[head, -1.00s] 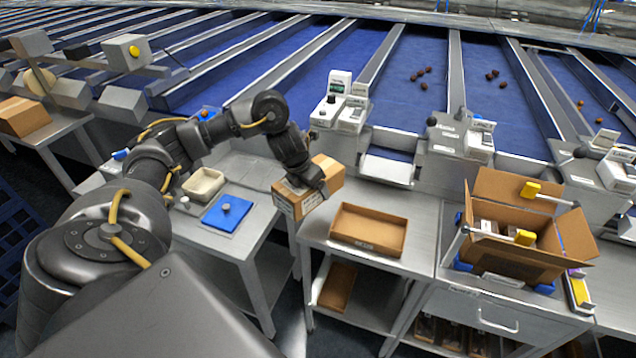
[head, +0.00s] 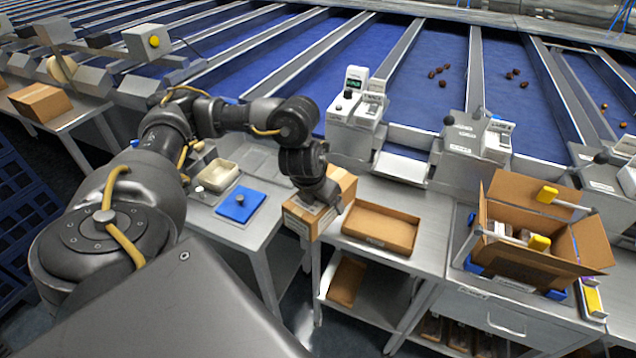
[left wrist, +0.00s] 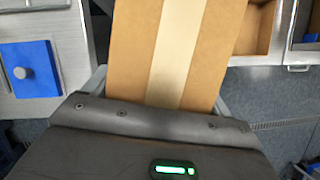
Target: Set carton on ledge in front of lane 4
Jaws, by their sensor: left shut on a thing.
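My left gripper (head: 318,204) is shut on a closed brown carton (head: 298,218) with pale tape along its top. The carton is by the left edge of the table holding the shallow tray, beside the gap between two tables; I cannot tell whether it touches a surface. In the left wrist view the carton (left wrist: 138,50) fills the middle, directly beyond the gripper. The metal ledge (head: 400,168) below the blue lanes shows behind the shallow tray. I cannot read which lane is lane 4. My right gripper is not in view.
A shallow cardboard tray (head: 381,228) lies right of the carton. An open box (head: 535,232) with flaps up stands further right. A white device (head: 352,108) stands behind the carton.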

